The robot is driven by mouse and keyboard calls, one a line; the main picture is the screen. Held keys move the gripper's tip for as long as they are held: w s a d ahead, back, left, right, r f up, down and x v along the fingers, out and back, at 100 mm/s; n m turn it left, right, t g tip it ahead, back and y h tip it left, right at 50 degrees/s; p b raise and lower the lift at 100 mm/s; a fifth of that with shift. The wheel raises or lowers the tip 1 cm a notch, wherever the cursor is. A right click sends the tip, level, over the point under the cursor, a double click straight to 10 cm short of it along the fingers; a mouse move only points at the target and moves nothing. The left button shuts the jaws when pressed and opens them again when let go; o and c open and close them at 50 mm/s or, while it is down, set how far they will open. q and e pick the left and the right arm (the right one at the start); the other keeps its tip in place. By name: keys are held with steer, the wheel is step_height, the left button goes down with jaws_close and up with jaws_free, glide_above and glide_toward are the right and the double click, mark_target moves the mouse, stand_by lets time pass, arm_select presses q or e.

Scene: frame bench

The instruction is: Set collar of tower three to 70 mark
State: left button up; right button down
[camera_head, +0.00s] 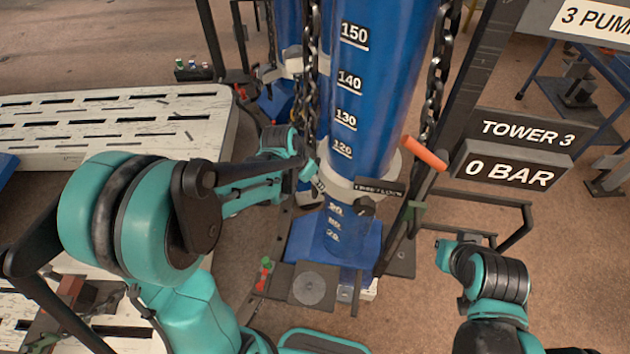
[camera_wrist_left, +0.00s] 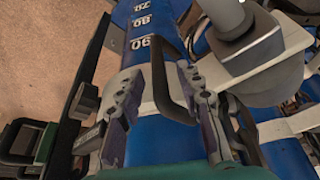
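The tower three column (camera_head: 375,60) is a blue cylinder with white marks, 150 down to 120 above the collar and 90, 80, 70 below. The pale collar (camera_head: 343,188) rings it just above the 90 mark, with a small dark label on its front. In the left wrist view, the collar (camera_wrist_left: 150,106) carries a dark handle loop (camera_wrist_left: 159,75). My left gripper (camera_head: 315,178) is at the collar's left side. In its wrist view, its fingers (camera_wrist_left: 158,92) are apart with the loop between them. My right gripper (camera_head: 446,250) is right of the column, away from the collar; its fingers are unclear.
Chains (camera_head: 436,75) hang on both sides of the column. An orange-gripped lever (camera_head: 424,153) stands at right, by the TOWER 3 sign (camera_head: 528,133) and a 0 BAR display (camera_head: 510,172). A slotted white bench (camera_head: 110,125) lies left. Open floor shows at right.

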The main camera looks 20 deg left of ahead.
arm_select(q)
steer(key=shift+w+d+f, duration=0.1)
steer(key=shift+w+f, duration=0.15)
steer(key=shift+f, duration=0.6)
jaws_close()
